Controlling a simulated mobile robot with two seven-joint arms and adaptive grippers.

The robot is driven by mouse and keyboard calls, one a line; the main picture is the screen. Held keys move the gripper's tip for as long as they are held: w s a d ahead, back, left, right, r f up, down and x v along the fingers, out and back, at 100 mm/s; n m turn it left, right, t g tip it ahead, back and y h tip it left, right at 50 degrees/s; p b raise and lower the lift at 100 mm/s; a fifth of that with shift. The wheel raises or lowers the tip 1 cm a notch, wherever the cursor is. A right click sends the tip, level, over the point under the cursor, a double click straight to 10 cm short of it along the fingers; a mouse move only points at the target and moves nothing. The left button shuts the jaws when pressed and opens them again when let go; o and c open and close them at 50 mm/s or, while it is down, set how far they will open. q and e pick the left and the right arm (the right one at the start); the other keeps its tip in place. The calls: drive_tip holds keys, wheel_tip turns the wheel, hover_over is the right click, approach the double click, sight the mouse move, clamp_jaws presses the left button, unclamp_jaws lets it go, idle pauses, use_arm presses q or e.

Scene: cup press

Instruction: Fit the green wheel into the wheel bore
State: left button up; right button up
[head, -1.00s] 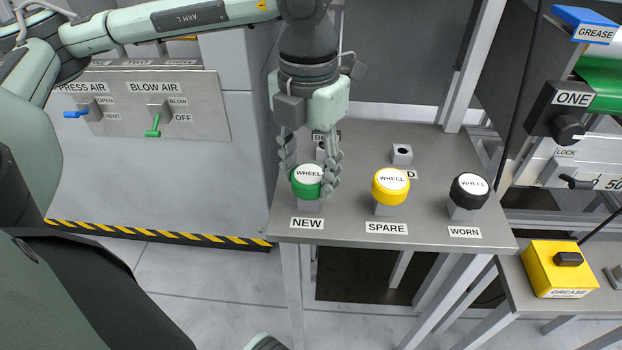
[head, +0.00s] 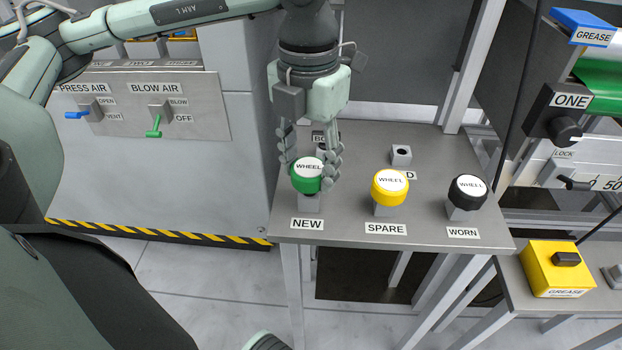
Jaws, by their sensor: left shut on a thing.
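The green wheel (head: 304,185) has a white top marked WHEEL and is at the NEW place on the grey table (head: 341,217). My left gripper (head: 309,172) points down from above and is shut on the green wheel, with a finger on each side. The wheel bore cannot be made out in this view. My right gripper is not in view.
A yellow wheel (head: 390,187) stands at SPARE and a black wheel (head: 467,191) at WORN. An empty grey post (head: 401,155) stands behind them. A lever panel (head: 150,105) is at the left. A yellow grease box (head: 558,268) and a machine with a ONE knob (head: 566,130) are at the right.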

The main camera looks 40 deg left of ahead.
use_arm(q)
drive_tip(key=shift+r+p, duration=0.9)
drive_tip(key=shift+r, duration=0.9)
drive_tip(key=shift+f+b, duration=2.5)
drive_tip(key=shift+f, duration=0.05)
drive_tip(key=o, duration=1.3)
drive_tip(key=shift+o, duration=0.2)
drive_tip(key=shift+r+p, duration=3.2)
drive_tip(key=shift+r, duration=1.4)
